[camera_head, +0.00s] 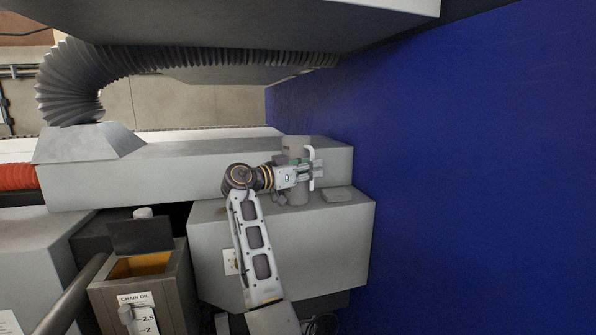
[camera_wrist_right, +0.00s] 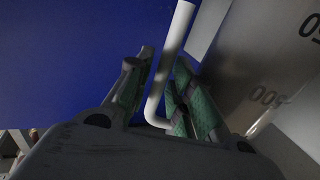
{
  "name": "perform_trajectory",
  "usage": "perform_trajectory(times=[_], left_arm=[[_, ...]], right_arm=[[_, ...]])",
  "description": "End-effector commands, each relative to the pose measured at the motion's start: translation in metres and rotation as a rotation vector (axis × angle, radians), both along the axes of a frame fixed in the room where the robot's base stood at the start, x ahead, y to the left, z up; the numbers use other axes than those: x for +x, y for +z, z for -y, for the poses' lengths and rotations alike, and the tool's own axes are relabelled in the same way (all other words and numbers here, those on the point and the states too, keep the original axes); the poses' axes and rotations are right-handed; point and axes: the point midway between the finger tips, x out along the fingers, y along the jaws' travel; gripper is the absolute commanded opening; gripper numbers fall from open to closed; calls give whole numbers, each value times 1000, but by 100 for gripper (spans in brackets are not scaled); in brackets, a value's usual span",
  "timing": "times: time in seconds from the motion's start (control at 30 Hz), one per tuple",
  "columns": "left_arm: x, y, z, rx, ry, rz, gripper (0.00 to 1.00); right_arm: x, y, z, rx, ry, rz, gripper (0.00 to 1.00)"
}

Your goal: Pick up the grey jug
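The grey jug (camera_head: 297,196) is at the middle of the head view, by the grey machine housing, partly hidden by my right gripper. Its pale handle (camera_head: 311,156) sticks out to the right. My right gripper (camera_head: 309,172) is at the handle. In the right wrist view, the handle (camera_wrist_right: 167,65) runs between the two fingers of the gripper (camera_wrist_right: 162,62), with green pads close to it. The jug's body (camera_wrist_right: 255,65), with dark number markings, is to the right. Whether the fingers press on the handle is unclear. My left gripper is out of view.
A chain oil container (camera_head: 145,295) with an open lid stands at lower left. A ribbed hose (camera_head: 70,85) is at upper left. The blue area (camera_head: 480,170) at right looks clear.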

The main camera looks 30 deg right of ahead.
Motion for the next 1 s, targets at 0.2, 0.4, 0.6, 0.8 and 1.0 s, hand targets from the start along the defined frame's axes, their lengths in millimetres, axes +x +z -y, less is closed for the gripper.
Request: perform_trajectory(times=[0.2,0.4,0.6,0.8,1.0], left_arm=[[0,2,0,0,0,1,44],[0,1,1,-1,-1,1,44],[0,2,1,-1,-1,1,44],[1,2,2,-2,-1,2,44],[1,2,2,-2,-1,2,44]], right_arm=[[1,0,6,0,0,0,22],[1,-1,6,0,0,-1,22],[1,-1,5,0,1,-1,17],[1,-1,5,0,1,-1,0],[1,-1,5,0,1,-1,0]])
